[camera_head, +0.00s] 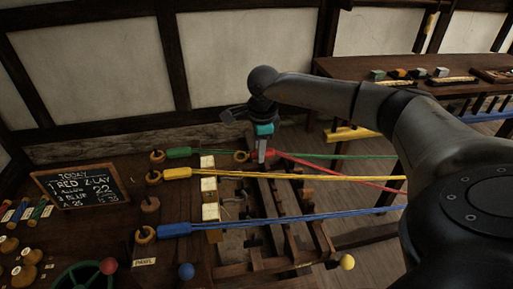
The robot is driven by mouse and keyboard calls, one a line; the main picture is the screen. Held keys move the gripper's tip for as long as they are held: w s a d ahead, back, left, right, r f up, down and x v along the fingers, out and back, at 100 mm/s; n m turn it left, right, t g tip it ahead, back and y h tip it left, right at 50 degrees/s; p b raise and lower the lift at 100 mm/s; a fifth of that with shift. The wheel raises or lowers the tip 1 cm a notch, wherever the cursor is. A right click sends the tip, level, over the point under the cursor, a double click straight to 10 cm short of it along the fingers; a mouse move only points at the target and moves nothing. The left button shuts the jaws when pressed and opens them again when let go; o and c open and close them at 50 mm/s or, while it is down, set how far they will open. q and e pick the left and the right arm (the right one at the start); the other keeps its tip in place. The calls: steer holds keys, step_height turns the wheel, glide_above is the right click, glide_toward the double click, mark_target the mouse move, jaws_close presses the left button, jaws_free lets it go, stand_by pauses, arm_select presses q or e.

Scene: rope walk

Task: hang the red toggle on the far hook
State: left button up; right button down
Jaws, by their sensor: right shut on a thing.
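My right gripper (262,148) reaches down from the upper right and is shut on the red toggle (270,154), mostly hidden by the fingers. A red strand runs from it to the lower right. A wooden ring-shaped piece (241,156) is just left of the fingers. At the left stand several round wooden hooks. The green toggle (178,152) is at the rearmost hook (157,157), the yellow toggle (177,174) at the one in front, and the blue toggle (174,230) at the front one (145,236). The hook between yellow and blue (150,204) has no toggle beside it. My left gripper is not in view.
Green, yellow and blue strands stretch rightward from their toggles. Cream blocks (210,212) stand beside them. A back table (350,67) holds small blocks.

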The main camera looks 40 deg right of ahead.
steer(key=shift+f+b, duration=0.4)
steer(key=shift+f, duration=0.15)
steer(key=shift+f+b, duration=1.95)
steer(key=shift+f, duration=0.75)
steer(key=shift+f, duration=0.2)
steer(key=c, duration=0.5)
jaws_free()
steer(key=shift+c, duration=0.2)
steer(key=shift+r+p, duration=3)
steer(key=shift+r, duration=1.05)
steer(key=shift+r, duration=0.1)
